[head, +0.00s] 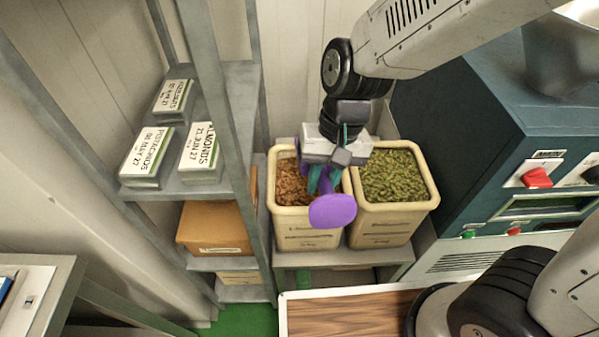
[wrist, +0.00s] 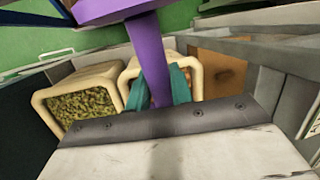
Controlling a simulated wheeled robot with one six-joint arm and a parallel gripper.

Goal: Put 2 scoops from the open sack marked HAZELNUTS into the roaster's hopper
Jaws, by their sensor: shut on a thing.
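My gripper (head: 325,182) has teal fingers and is shut on the handle of a purple scoop (head: 332,210). The scoop also shows in the wrist view (wrist: 150,55), its handle between the fingers. The gripper is over the left sack (head: 308,242), which is open and holds brown nuts (head: 290,182). The scoop's wide purple end is in front of that sack's front rim; whether it holds nuts cannot be told. The sack's printing is too small to read. The roaster (head: 470,110) is a dark teal machine at the right, with a metal hopper (head: 570,50) on top, partly cut off.
An open sack (head: 382,230) of green nuts stands right of the brown one. A grey shelf (head: 240,185) at the left bears labelled packs and a cardboard box (head: 215,228). A wood-topped surface (head: 345,312) lies in front. The roaster has a red switch (head: 537,178).

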